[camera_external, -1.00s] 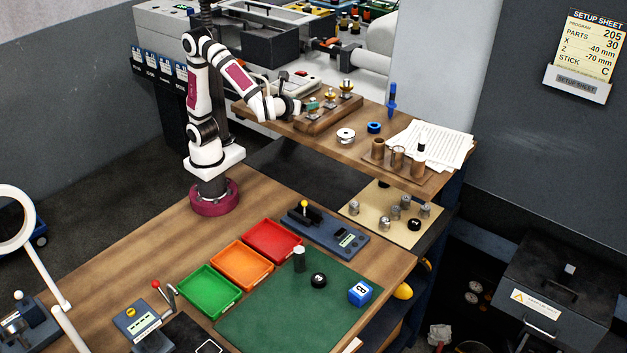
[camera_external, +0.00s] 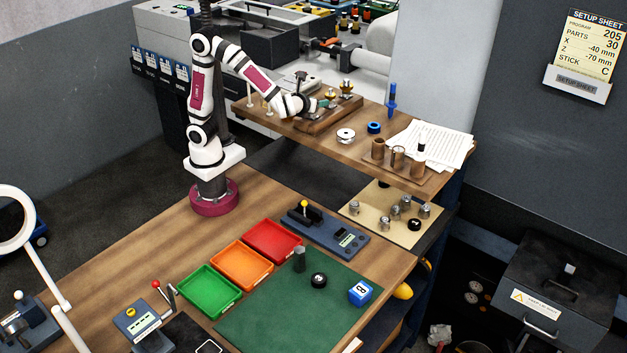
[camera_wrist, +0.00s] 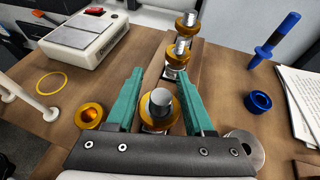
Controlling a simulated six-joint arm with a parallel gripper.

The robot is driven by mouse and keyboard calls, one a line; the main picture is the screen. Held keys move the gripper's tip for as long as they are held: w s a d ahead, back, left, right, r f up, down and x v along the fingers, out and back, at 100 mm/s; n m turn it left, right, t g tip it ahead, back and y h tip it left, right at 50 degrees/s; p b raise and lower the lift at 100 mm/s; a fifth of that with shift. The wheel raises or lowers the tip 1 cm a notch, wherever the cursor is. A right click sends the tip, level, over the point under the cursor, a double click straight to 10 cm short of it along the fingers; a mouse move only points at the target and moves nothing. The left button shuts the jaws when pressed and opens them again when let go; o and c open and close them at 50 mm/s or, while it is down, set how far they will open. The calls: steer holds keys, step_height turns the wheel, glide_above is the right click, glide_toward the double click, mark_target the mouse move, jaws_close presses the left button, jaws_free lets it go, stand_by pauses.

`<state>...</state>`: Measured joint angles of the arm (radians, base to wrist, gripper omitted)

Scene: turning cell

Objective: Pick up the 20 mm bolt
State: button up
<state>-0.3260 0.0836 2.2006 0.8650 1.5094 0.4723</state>
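A wooden rack (camera_external: 330,117) on the raised shelf holds several upright metal pieces with gold collars. In the wrist view, one bolt-like piece (camera_wrist: 160,101) with a silver top and gold collar shows between the fingers. Two more stand farther along the row, a middle one (camera_wrist: 178,56) and a far one (camera_wrist: 187,24). I see no size marks, so I cannot tell which is 20 mm. My gripper (camera_wrist: 160,74), also seen at the rack's near-left end in the external view (camera_external: 316,103), is open, with green fingers either side of the nearest piece. Contact is not visible.
A blue ring (camera_wrist: 258,101) and an upright blue tool (camera_wrist: 275,41) stand right of the rack. A metal washer (camera_wrist: 244,147) lies close by my right finger. A loose gold ring (camera_wrist: 90,115) lies left. White pegs (camera_wrist: 30,102) and a grey-white device (camera_wrist: 84,37) stand at left.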

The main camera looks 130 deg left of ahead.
jaws_close()
